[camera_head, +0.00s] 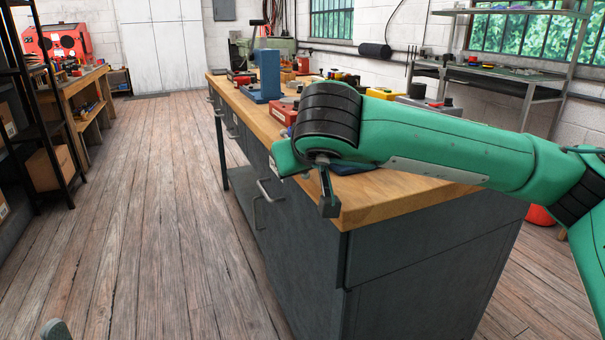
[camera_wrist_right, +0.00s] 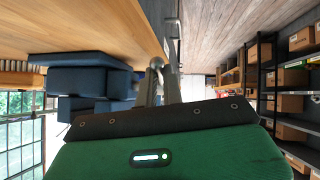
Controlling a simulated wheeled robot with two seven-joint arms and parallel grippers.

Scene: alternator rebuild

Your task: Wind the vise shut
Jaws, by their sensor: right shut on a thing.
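The blue vise (camera_wrist_right: 90,80) shows in the right wrist view, sideways, at the edge of the wooden bench top. In the head view my right arm covers most of it, and only a dark blue bit (camera_head: 352,169) shows below the arm. My right gripper (camera_head: 327,200) is at the bench's near edge, pointing down. In the wrist view its fingers (camera_wrist_right: 156,78) are shut at the vise handle's rounded grey end (camera_wrist_right: 157,63). The rest of the handle is mostly hidden.
The bench (camera_head: 400,192) has grey drawers with handles on its side. A blue press (camera_head: 268,75), red and yellow boxes stand farther along it. The wooden floor (camera_head: 160,200) to the left is clear. A black shelf (camera_head: 45,130) with cartons stands at far left.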

